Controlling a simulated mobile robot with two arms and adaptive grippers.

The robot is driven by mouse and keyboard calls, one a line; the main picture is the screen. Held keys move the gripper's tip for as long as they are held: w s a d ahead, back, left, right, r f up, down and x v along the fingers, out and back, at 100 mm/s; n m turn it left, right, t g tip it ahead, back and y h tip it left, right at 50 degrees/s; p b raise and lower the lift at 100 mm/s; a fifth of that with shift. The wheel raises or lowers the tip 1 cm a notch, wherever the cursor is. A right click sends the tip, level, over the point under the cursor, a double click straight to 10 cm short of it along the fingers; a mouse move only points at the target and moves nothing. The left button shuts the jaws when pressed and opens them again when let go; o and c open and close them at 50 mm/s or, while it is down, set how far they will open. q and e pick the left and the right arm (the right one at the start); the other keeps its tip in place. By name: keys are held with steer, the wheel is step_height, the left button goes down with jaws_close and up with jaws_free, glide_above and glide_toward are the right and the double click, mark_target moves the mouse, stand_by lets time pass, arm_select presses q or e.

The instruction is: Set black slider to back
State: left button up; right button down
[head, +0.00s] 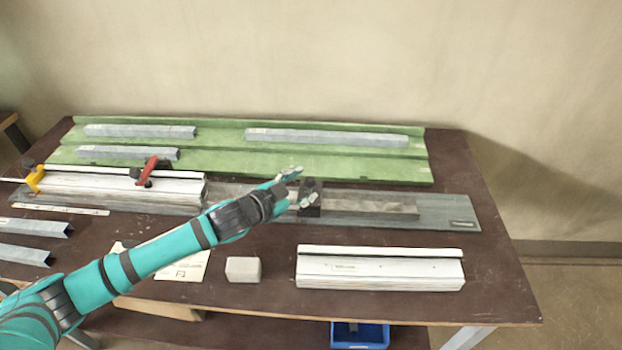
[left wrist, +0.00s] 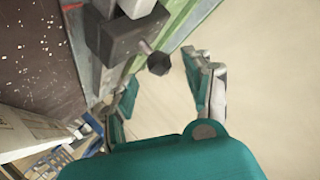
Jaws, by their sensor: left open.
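The black slider (head: 312,187) is a dark block on the grey rail (head: 448,211) in the middle of the bench, partly hidden by my gripper. In the left wrist view a dark block with a black knob (left wrist: 158,63), which looks like the slider, is near the fingers. My left gripper (head: 298,187) is open at the left side of the slider, its fingers apart. In the left wrist view the open fingers (left wrist: 163,88) have nothing between them. I cannot tell whether a finger touches the slider. My right gripper is not in view.
A green tray (head: 215,151) with several grey profiles lies behind the rail. A red clamp handle (head: 148,170) and a yellow clamp (head: 35,179) are at the left. A white profile (head: 380,268) and a pale block (head: 243,269) lie in front. A blue bin (head: 359,336) is below.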

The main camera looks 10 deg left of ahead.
mark_target(307, 184)
arm_select(q)
steer(key=shift+x, duration=2.25)
jaws_close()
